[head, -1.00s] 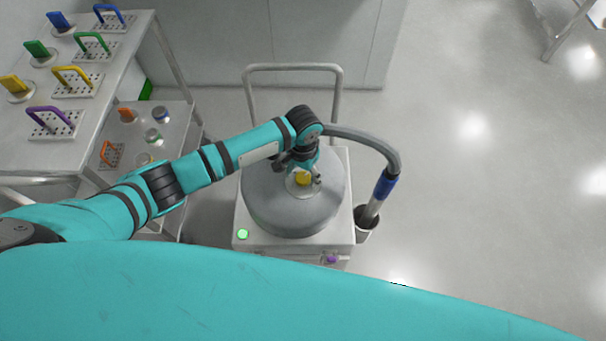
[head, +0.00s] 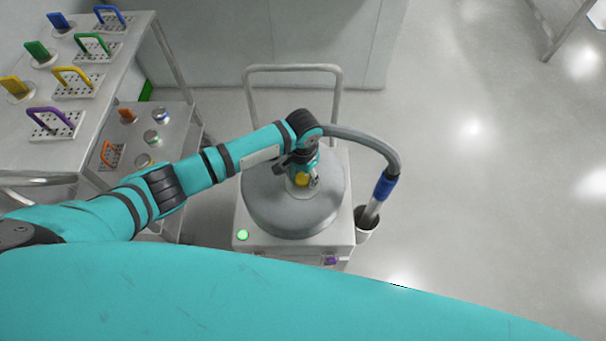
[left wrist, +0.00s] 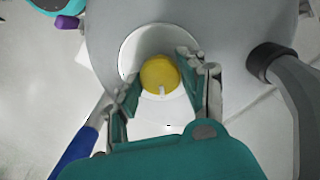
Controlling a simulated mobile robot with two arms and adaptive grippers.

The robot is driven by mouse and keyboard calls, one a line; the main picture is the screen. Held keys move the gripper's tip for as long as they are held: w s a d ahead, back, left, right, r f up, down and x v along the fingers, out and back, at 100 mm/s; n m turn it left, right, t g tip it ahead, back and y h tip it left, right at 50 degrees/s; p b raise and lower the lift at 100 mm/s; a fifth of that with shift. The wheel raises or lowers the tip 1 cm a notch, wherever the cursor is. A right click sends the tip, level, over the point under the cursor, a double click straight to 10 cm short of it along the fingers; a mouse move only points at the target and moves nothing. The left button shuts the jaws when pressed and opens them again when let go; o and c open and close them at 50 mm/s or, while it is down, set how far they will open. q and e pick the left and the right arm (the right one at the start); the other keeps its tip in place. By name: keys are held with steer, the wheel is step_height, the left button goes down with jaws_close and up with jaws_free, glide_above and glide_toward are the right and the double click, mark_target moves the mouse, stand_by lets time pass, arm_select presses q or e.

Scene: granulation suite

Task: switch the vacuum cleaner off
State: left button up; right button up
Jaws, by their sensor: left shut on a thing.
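The vacuum cleaner (head: 270,212) is a grey drum on a pale wheeled base. A yellow knob (head: 302,180) sits on a pale round plate on top of the drum, and also shows in the left wrist view (left wrist: 158,74) with a small white mark on its lower edge there. My left gripper (head: 303,182) reaches down from above and is shut on the yellow knob, one finger on each side. A green lamp (head: 242,235) glows on the base's front left corner. My right gripper is not in view.
A grey hose (head: 375,142) with a blue cuff (head: 385,187) curves down right into a holder (head: 367,224). A tube handle (head: 292,68) rises behind. A shelf cart (head: 145,60) with coloured tools stands left. Floor to the right is clear.

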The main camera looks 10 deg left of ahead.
mark_target(303, 178)
arm_select(q)
steer(key=shift+r+n+p, duration=0.15)
steer(key=shift+n+p, duration=0.15)
steer(key=shift+p, duration=0.15)
steer(key=n+p, duration=0.5)
steer(key=p, duration=0.1)
steer(key=shift+d+r+n, duration=0.1)
steer(key=shift+n, duration=0.2)
steer(key=n+p, duration=0.2)
steer(key=n, duration=0.1)
steer(key=shift+n+p, duration=0.3)
steer(key=shift+p, duration=0.1)
steer(key=n+p, duration=0.1)
steer(key=n, duration=0.2)
steer(key=shift+n+p, duration=0.3)
steer(key=shift+p, duration=0.05)
steer(key=shift+f+n+p, duration=0.2)
steer(key=shift+n+p, duration=0.35)
steer(key=shift+n, duration=1.65)
steer(key=shift+w, duration=0.1)
steer(key=o, duration=1.2)
step_height(303, 178, up, 12)
steer(key=shift+f, duration=0.1)
